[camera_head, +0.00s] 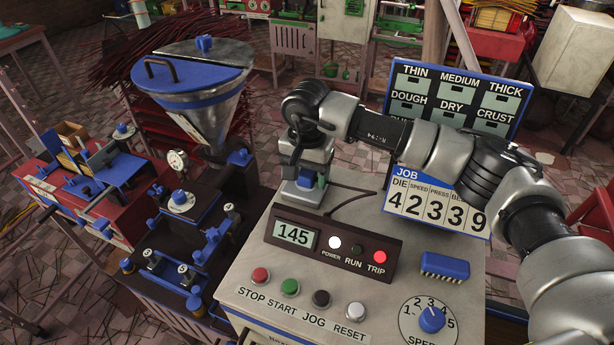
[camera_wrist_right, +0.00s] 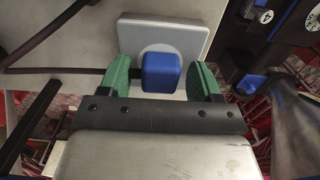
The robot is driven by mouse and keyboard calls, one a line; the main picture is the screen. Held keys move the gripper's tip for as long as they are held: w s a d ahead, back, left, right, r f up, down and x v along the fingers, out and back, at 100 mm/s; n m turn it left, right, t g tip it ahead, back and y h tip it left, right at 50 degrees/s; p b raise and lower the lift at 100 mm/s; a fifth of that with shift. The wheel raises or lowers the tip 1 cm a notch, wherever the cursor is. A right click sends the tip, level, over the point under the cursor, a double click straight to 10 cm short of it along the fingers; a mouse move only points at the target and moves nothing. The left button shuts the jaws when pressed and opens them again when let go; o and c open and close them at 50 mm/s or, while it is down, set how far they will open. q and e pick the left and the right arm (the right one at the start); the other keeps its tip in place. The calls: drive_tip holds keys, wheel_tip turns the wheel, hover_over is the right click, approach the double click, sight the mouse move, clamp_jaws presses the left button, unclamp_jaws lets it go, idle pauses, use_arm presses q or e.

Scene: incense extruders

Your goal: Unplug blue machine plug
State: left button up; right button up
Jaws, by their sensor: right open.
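The blue plug (camera_wrist_right: 160,72) sits in a pale square socket plate (camera_wrist_right: 190,38) in the right wrist view. My right gripper (camera_wrist_right: 165,78) is open, with its green fingers on either side of the plug. In the head view a bit of the blue plug (camera_head: 306,180) shows beneath my right gripper (camera_head: 305,172), at the back of the pale machine top. My left gripper is not in view.
The control panel (camera_head: 334,243) and a row of buttons (camera_head: 306,292) lie in front of the socket. A number card reading 42339 (camera_head: 437,205) stands to the right. A dark cable (camera_head: 350,205) lies beside the socket. A metal hopper (camera_head: 210,110) stands to the left.

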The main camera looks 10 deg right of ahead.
sight(307, 172)
idle(0.4)
clamp_jaws()
drive_tip(key=shift+r, duration=0.1)
drive_tip(key=shift+r, duration=0.1)
drive_tip(key=shift+r+p, duration=0.7)
drive_tip(key=shift+r, duration=2.15)
